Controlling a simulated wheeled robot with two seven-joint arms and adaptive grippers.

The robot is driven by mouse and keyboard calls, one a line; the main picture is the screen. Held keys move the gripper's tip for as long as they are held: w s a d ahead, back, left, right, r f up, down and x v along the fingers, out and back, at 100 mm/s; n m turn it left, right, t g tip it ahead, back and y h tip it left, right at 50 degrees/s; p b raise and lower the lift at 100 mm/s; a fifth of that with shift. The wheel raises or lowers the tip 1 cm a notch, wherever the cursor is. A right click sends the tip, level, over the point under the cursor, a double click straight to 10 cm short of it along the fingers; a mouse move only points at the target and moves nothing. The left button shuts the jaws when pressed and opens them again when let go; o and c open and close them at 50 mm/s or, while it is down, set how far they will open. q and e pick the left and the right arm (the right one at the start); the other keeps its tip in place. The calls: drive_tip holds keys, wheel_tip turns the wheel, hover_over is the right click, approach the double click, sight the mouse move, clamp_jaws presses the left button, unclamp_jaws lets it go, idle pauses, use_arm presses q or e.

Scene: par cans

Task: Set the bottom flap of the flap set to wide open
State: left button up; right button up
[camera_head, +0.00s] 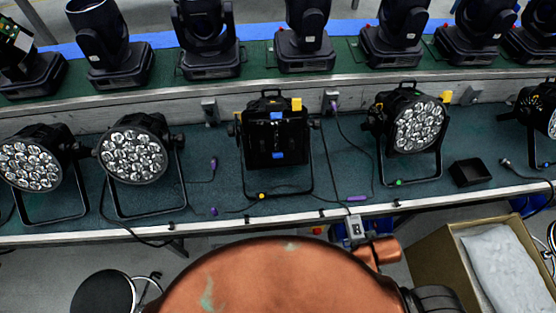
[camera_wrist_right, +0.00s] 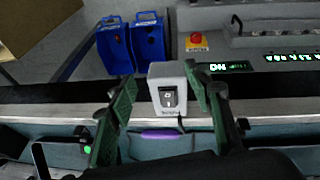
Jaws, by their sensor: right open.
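The flap set is on the black par can in the middle of the bench, in the head view. Its dark square flaps lie across the can's front, and no lens shows there. The bottom flap (camera_head: 262,158) carries a blue tab at its middle; an upper blue tab sits above it. How far the bottom flap is tilted is hard to tell. My right gripper (camera_wrist_right: 160,84) shows in the right wrist view, open, with nothing held; a grey switch box lies beyond its fingers. The flap set is not in that view. My left gripper is not in view.
Par cans with bare lenses stand left (camera_head: 132,155) and right (camera_head: 417,127) of the middle can. The grey switch box (camera_wrist_right: 167,94) sits at the bench's front edge, near a purple connector (camera_wrist_right: 166,134). A cardboard box (camera_head: 437,265) stands below right. Moving heads line the back shelf.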

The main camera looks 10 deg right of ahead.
drive_tip(key=w+r+n+h, duration=0.1)
drive_tip(key=w+n, duration=0.1)
drive_tip(key=w, duration=0.1)
drive_tip(key=w+a+r+n+t, duration=0.1)
drive_tip(key=w+n, duration=0.1)
drive_tip(key=w+a+r+n+t+h, duration=0.1)
drive_tip(key=w+r+n, duration=0.1)
drive_tip(key=w+n, duration=0.1)
drive_tip(key=shift+w+a+h, duration=0.15)
drive_tip(key=shift+w+h, duration=0.15)
drive_tip(key=shift+w, duration=0.05)
drive_tip(key=w+a+r+n+t+h, duration=0.1)
drive_tip(key=w+a+r+n+t, duration=0.3)
drive_tip(key=w+a+n, duration=0.3)
drive_tip(key=n+t+y, duration=0.5)
drive_tip(key=n+t, duration=0.3)
drive_tip(key=n, duration=1.2)
approach(278, 156)
drive_tip(key=w, duration=0.1)
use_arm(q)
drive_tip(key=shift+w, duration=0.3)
use_arm(e)
drive_tip(key=shift+w+a+f, duration=0.1)
drive_tip(key=shift+w+f, duration=0.05)
drive_tip(key=shift+w, duration=1.65)
drive_tip(key=shift+w+f, duration=0.1)
drive_tip(key=shift+w, duration=1.75)
drive_tip(key=shift+c, duration=0.2)
